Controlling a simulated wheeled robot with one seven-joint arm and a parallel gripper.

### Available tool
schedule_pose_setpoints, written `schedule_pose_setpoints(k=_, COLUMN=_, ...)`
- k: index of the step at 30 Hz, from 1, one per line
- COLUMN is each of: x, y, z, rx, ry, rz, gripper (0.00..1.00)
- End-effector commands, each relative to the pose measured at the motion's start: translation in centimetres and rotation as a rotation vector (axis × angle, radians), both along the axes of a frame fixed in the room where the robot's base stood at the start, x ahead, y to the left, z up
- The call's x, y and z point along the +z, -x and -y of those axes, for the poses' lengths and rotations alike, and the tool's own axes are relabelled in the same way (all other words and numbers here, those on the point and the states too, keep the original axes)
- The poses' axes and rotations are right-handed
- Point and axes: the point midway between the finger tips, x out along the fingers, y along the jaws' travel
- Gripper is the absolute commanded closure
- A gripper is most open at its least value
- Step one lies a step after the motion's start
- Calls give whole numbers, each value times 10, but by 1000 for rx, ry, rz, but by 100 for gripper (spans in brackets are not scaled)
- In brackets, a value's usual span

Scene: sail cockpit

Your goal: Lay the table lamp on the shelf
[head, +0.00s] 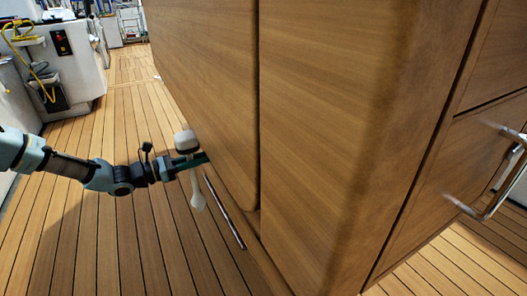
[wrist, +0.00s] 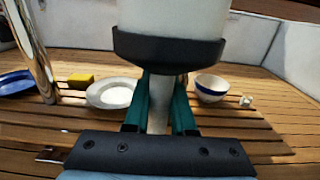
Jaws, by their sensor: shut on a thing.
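The table lamp hangs in my gripper (head: 192,163), with its white, dark-rimmed shade (head: 186,137) above the fingers and its pale stem (head: 198,195) below them. In the wrist view, the shade (wrist: 172,18) and its black rim fill the top middle. The stem (wrist: 158,110) stands between the two green fingers, which are shut on it. The lamp is roughly upright, held beside a large wooden cabinet side. I cannot pick out the shelf with certainty in either view.
The wooden cabinet (head: 325,110) fills the middle of the head view, with a chrome handle (head: 500,180) at right. The wrist view shows a slatted wooden surface with a white plate (wrist: 111,92), a bowl (wrist: 210,88), a yellow block (wrist: 81,80) and a metal pole (wrist: 32,45).

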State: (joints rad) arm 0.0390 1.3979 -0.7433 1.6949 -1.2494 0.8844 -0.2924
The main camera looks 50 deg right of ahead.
Motion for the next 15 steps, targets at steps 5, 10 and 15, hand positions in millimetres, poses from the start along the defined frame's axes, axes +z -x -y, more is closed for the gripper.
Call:
schedule_pose_setpoints(k=5, x=-4, y=18, z=44, rx=-5, ry=4, rz=2, gripper=100)
schedule_pose_setpoints(k=10, x=-4, y=34, z=82, rx=-5, ry=4, rz=2, gripper=100)
schedule_pose_setpoints(k=15, x=-5, y=48, z=122, rx=-4, ry=4, rz=3, gripper=100)
